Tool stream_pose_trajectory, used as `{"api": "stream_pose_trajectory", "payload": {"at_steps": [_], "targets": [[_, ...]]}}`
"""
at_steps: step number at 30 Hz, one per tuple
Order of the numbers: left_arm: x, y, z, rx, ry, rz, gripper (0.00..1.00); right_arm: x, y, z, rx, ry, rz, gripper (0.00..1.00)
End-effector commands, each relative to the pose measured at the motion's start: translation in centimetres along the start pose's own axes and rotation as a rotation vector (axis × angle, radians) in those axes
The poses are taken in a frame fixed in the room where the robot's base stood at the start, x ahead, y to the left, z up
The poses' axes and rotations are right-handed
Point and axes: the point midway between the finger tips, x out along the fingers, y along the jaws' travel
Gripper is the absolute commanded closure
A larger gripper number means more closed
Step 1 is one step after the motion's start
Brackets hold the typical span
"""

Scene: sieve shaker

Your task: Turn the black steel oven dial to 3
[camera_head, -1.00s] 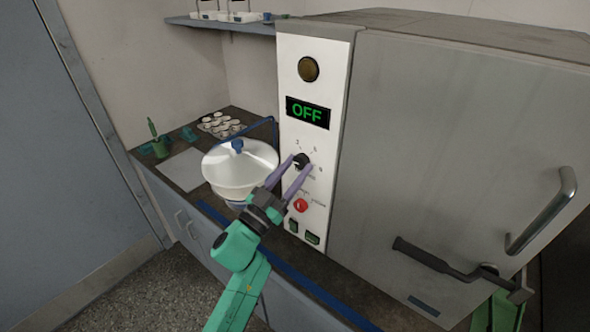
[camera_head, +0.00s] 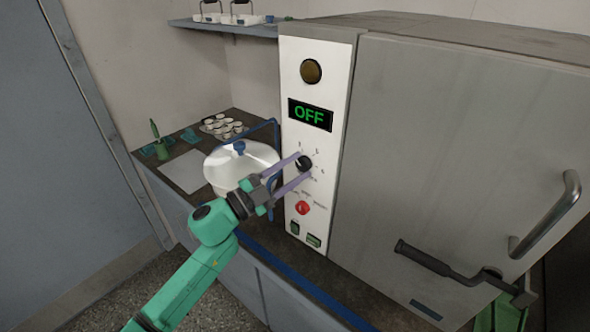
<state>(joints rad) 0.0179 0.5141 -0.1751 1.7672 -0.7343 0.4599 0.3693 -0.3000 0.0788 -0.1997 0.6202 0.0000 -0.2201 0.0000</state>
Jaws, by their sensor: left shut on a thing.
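The black dial (camera_head: 304,163) sits on the white control panel of the grey steel oven (camera_head: 455,150), below a display (camera_head: 310,114) that reads OFF in green. Small marks ring the dial; they are too small to read surely, and so is its setting. My left gripper (camera_head: 301,168) reaches in from the lower left, with its two purple fingers shut on the dial, one above and one below. My right gripper is not in view.
A red button (camera_head: 302,208) and two green switches lie below the dial. A white lidded bowl (camera_head: 238,165) stands on the counter close behind my left gripper. The oven's door handle (camera_head: 545,215) and a dark lever (camera_head: 430,260) stick out at right.

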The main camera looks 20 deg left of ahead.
Motion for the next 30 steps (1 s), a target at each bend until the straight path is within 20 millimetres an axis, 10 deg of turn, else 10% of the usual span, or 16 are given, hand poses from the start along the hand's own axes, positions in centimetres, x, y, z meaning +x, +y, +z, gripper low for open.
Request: {"api": "stream_pose_trajectory", "payload": {"at_steps": [30], "targets": [[0.01, -0.21, 0.00, 0.283, -0.001, 0.118, 1.00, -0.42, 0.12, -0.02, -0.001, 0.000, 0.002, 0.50]]}}
